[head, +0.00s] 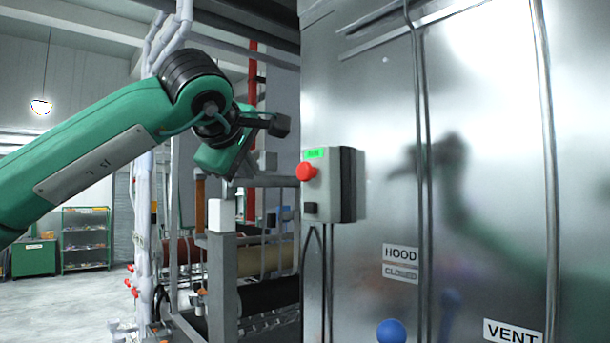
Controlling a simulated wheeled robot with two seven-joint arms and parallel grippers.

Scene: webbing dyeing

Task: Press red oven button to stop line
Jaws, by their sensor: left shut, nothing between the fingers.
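The red button (306,171) is a round knob on the left face of a grey control box (348,185), which is fixed to the steel oven wall. My left gripper (281,125) is dark, shut and empty. In the picture it is up and left of the button, with a visible gap between them. The button is in plain view. My right gripper is not in view.
The steel oven (390,120) fills the right side and mirrors my arm. It bears HOOD (401,254) and VENT (511,331) labels and a blue ball knob (391,331). A machine frame with rollers (265,259) and a white-capped post (222,215) stand below my gripper.

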